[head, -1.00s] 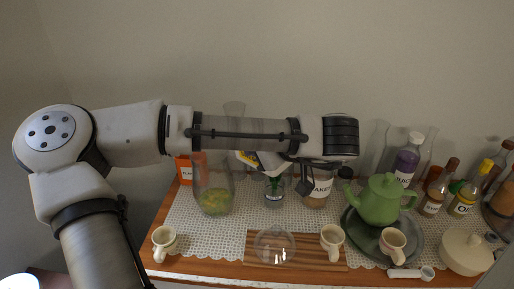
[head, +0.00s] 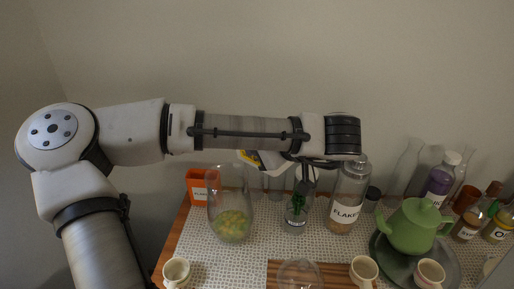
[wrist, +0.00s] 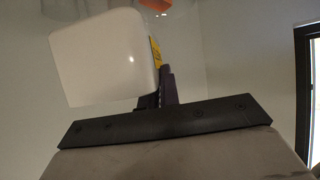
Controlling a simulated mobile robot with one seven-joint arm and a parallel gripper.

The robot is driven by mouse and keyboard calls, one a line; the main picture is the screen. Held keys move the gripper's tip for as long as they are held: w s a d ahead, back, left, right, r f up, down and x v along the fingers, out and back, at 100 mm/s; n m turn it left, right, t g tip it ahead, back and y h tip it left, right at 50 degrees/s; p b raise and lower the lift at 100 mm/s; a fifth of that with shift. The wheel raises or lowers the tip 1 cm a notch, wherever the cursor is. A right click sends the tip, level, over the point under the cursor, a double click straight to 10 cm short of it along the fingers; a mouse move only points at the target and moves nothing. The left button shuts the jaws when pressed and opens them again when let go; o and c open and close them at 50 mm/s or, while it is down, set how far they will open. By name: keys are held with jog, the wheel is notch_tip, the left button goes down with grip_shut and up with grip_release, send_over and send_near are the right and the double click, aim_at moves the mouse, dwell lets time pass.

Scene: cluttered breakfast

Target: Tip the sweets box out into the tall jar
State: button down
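My gripper (wrist: 162,98) is shut on the sweets box (wrist: 105,57), whose plain white face fills the upper left of the wrist view. A yellow strip of its print shows beside the dark fingers. In the head view a yellow and white corner of the box (head: 248,158) shows below my forearm, tilted; the rest and its opening are hidden. The tall jar (head: 230,193) is clear glass and stands upright on the patterned cloth, with yellow-green pieces (head: 230,225) in its bottom. The box is above and slightly right of the jar's mouth in the picture.
An orange box (head: 197,187) stands left behind the jar. A small glass with green (head: 297,210) and a flakes jar (head: 346,200) stand to its right. A green teapot (head: 412,228), bottles and cream mugs (head: 176,273) crowd the table.

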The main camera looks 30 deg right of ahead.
jog(key=shift+f+b, duration=0.15)
jog(key=shift+b, duration=0.4)
jog(key=shift+f+b, duration=0.25)
jog(key=shift+b, duration=0.1)
notch_tip(320, 180, down, 3)
jog(key=g+h+b, duration=0.1)
jog(key=b, duration=0.2)
jog(key=shift+n, duration=0.3)
jog(key=n+g+h+p, duration=0.6)
jog(key=g+h, duration=0.8)
jog(key=h, duration=0.3)
send_near(252, 163)
jog(key=w+f, duration=0.1)
jog(key=w, duration=0.1)
jog(key=w+d+f, duration=0.1)
jog(key=shift+w+f, duration=0.15)
jog(key=shift+w, duration=0.25)
